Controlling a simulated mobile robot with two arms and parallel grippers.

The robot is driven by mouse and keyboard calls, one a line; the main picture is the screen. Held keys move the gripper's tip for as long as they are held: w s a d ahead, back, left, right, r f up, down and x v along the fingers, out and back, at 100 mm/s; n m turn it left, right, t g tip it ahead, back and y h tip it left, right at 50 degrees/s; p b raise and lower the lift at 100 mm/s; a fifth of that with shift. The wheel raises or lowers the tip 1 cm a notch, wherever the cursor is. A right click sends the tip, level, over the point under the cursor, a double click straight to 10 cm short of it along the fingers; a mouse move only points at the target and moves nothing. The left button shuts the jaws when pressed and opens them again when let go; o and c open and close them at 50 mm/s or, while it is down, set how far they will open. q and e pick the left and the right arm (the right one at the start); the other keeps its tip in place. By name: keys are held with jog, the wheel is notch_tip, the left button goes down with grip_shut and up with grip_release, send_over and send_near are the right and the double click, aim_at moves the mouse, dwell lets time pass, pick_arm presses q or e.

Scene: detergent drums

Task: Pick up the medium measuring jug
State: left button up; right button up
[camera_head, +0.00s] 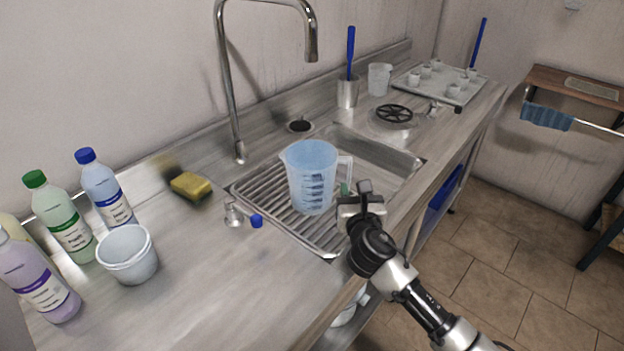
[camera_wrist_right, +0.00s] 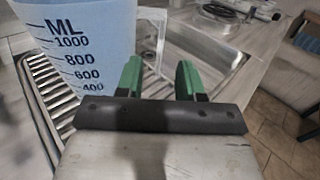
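A translucent blue-tinted measuring jug (camera_head: 312,172) stands upright on the ribbed drainer of the sink, its handle towards the right. The right wrist view shows its marked wall (camera_wrist_right: 75,50) close at the left, with 1000, 800, 600 and 400 marks. Its clear handle (camera_wrist_right: 157,38) appears between my green fingertips in that view; whether it lies between them in depth I cannot tell. My right gripper (camera_wrist_right: 157,78) is open, just right of the jug; it also shows in the head view (camera_head: 354,188). A smaller clear jug (camera_head: 380,79) stands farther back. My left gripper is out of view.
A tap (camera_head: 234,110) arches behind the drainer. A yellow sponge (camera_head: 191,186), a white tub (camera_head: 127,254) and several detergent bottles are at left. A blue-handled tool stands in a metal cup (camera_head: 347,92); a tray of small cups (camera_head: 405,80) lies far back. Bare counter lies front left.

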aim_at(350, 176)
jog(key=w, duration=0.7)
jog(key=shift+w+f, duration=0.15)
jog(key=shift+f, duration=0.05)
grip_shut()
